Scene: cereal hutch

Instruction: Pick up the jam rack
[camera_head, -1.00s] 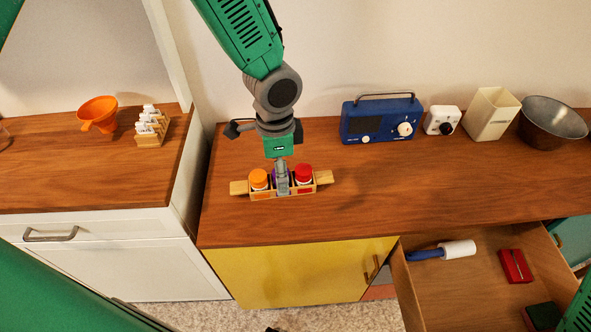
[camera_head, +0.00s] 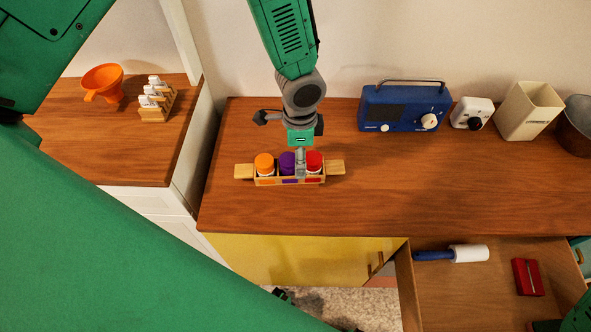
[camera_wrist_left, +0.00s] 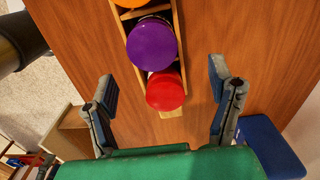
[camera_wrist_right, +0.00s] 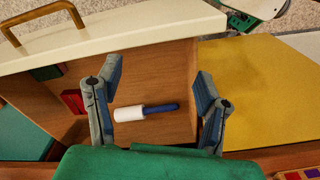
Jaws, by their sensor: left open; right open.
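The jam rack (camera_head: 334,169) is a small wooden rack with a flat tab at each end, upright on the brown counter. It holds an orange-lidded jar (camera_head: 264,162), a purple-lidded jar (camera_head: 287,163) and a red-lidded jar (camera_head: 314,161). My left gripper (camera_head: 301,165) is open above the rack, between the purple and red lids in the head view. In the left wrist view the red lid (camera_wrist_left: 166,91) lies between the spread fingers, with the purple lid (camera_wrist_left: 152,44) beyond. My right gripper (camera_wrist_right: 157,75) is open and empty above the open drawer.
A blue radio (camera_head: 404,107), white timer (camera_head: 472,113) and cream container (camera_head: 528,110) stand right of the rack. The open drawer (camera_head: 445,290) holds a lint roller (camera_head: 470,254) and red item (camera_head: 527,277). The counter in front of the rack is clear.

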